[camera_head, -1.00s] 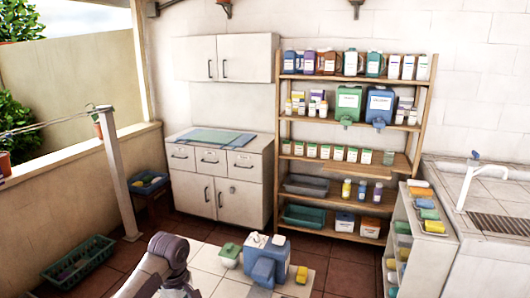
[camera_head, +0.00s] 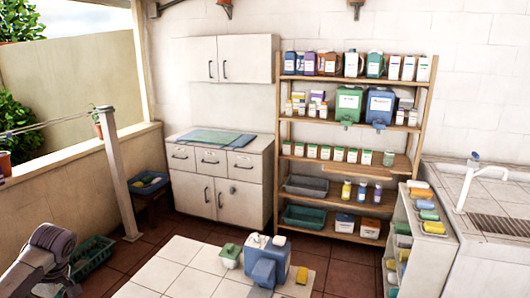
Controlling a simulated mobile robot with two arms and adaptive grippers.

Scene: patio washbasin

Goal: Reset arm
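My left arm shows as a grey arm link at the lower left of the head view, in front of the green basket. Its gripper is outside the frame. My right arm and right gripper do not show at all. No object is seen in either hand.
A white tiled surface (camera_head: 176,262) in front holds a blue and white container (camera_head: 265,252), a green-lidded pot (camera_head: 230,256) and a yellow item (camera_head: 301,275). A green basket (camera_head: 93,256) is on the floor at left. Shelves (camera_head: 350,225), a cabinet (camera_head: 225,180) and a sink (camera_head: 482,192) stand behind.

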